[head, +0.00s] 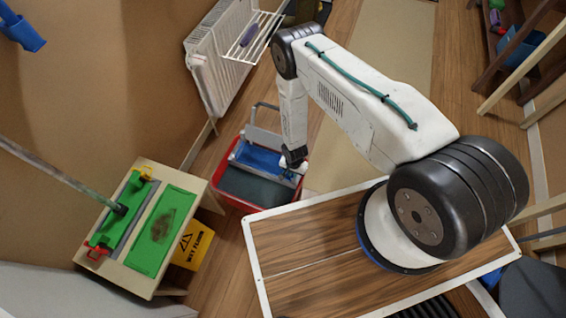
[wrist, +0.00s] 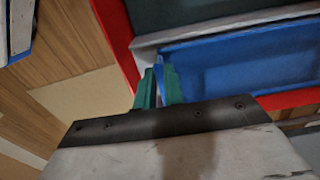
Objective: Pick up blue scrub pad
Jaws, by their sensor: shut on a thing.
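My gripper (head: 295,163) reaches down to the pad's right end in the head view. The gripped edge is mostly hidden by the fingers. I cannot tell whether the pad is lifted.
The red bucket (head: 254,204) surrounds the work area, with a grey handle above. A table (head: 122,258) with a green pad (head: 160,231) and mop stands left, beside a yellow wet-floor sign (head: 191,247). A white radiator (head: 222,62) is behind. Wooden shelves (head: 516,60) stand right.

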